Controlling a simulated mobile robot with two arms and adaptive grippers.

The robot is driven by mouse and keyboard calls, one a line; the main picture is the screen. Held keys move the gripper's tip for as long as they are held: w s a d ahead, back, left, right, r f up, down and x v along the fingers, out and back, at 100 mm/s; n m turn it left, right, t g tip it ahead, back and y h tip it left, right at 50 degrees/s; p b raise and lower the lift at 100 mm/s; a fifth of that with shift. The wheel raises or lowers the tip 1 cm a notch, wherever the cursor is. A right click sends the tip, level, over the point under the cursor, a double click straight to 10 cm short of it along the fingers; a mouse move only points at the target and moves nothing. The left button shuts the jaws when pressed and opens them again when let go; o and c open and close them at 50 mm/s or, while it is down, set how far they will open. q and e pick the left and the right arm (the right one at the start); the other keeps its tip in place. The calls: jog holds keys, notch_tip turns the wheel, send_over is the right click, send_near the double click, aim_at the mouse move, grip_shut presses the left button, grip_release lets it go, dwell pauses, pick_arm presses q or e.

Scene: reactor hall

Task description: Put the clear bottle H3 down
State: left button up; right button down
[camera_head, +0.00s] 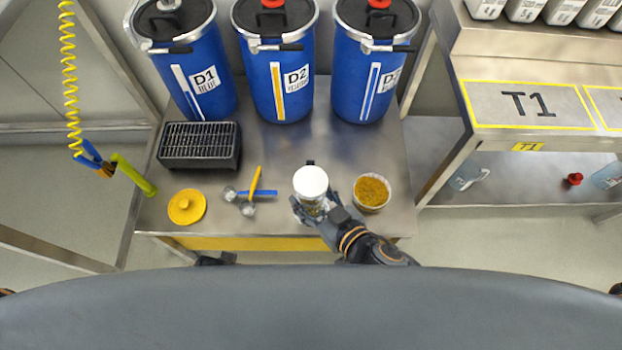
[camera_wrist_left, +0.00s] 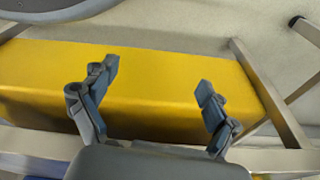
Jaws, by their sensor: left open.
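A clear bottle with a white lid (camera_head: 311,181) is upright over the front of the steel bench, seen from above. A printed label shows low on its side; I cannot tell whether its base touches the bench. My right gripper (camera_head: 316,208) comes in from the front right and is shut on the bottle, its fingers around the body. I cannot read H3 on it. My left gripper (camera_wrist_left: 158,88) is open and empty in the left wrist view, facing the yellow front (camera_wrist_left: 150,75) of the bench. In the head view only a dark bit of it shows below the front edge.
A tub of amber granules (camera_head: 371,192) stands close right of the bottle. Left of it lie blue and yellow valve-like tools (camera_head: 250,192), a yellow lid (camera_head: 187,206) and a black grated box (camera_head: 199,145). Blue drums (camera_head: 278,75) stand behind; the bench between is bare.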

jog(key=w+f+b, duration=0.2)
jog(key=w+f, duration=0.3)
jog(key=w+f+b, duration=0.2)
jog(key=w+f, duration=0.4)
jog(key=shift+w+f+b, duration=0.2)
jog(key=shift+f+b, duration=0.1)
jog(key=shift+b, duration=0.05)
pick_arm(q)
notch_tip(320, 180, up, 17)
jog(key=w+t, duration=0.1)
jog(key=shift+w, duration=0.35)
pick_arm(e)
jog(key=shift+f, duration=0.1)
jog(key=shift+f, duration=0.15)
jog(key=c, duration=0.6)
grip_release()
pick_arm(q)
jog(key=shift+s+r, duration=0.1)
jog(key=shift+r, duration=0.1)
